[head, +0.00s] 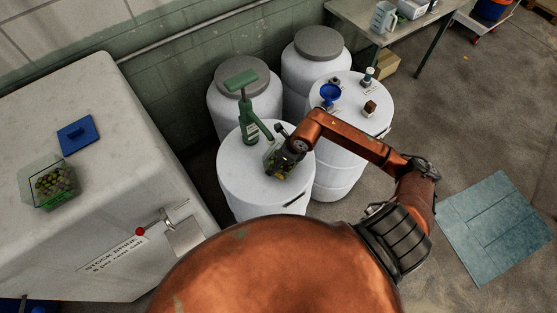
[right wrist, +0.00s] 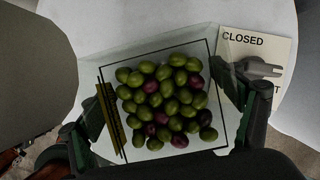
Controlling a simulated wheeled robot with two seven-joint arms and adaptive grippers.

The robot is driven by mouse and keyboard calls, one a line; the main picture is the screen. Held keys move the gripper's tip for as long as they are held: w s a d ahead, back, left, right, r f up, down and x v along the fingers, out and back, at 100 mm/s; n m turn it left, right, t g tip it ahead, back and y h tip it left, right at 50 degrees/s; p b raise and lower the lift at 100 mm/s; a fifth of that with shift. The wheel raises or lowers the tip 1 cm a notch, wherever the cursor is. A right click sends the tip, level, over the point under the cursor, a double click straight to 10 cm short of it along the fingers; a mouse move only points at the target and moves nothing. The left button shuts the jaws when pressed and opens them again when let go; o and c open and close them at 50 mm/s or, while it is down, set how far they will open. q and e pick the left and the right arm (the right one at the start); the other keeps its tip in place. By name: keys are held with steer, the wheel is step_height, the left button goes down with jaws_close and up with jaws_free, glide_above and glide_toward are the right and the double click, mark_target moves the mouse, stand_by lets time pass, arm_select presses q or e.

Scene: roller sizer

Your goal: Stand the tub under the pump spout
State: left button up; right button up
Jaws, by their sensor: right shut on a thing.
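The green pump (head: 246,108) stands upright on the white drum (head: 235,180). My right gripper (head: 284,157) is over the drum's lid, close to the right of the pump's base. It is shut on a clear tub (head: 269,158) of green and dark olives. In the right wrist view the tub (right wrist: 160,52) sits between the fingers, with the olives (right wrist: 165,103) filling its middle. I cannot tell whether the tub touches the lid. The gripper partly hides the tub and spout in the head view. My left gripper is not in view.
A "CLOSED" card (right wrist: 257,50) with a grey lever lies beside the tub. Other drums (head: 350,93) stand behind. A teal mat (head: 495,225) lies on open floor.

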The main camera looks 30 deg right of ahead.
steer(key=shift+f, duration=0.55)
steer(key=shift+f, duration=0.15)
steer(key=o, duration=1.4)
steer(key=shift+o, duration=0.2)
steer(key=v, duration=1.2)
steer(key=shift+b, duration=0.3)
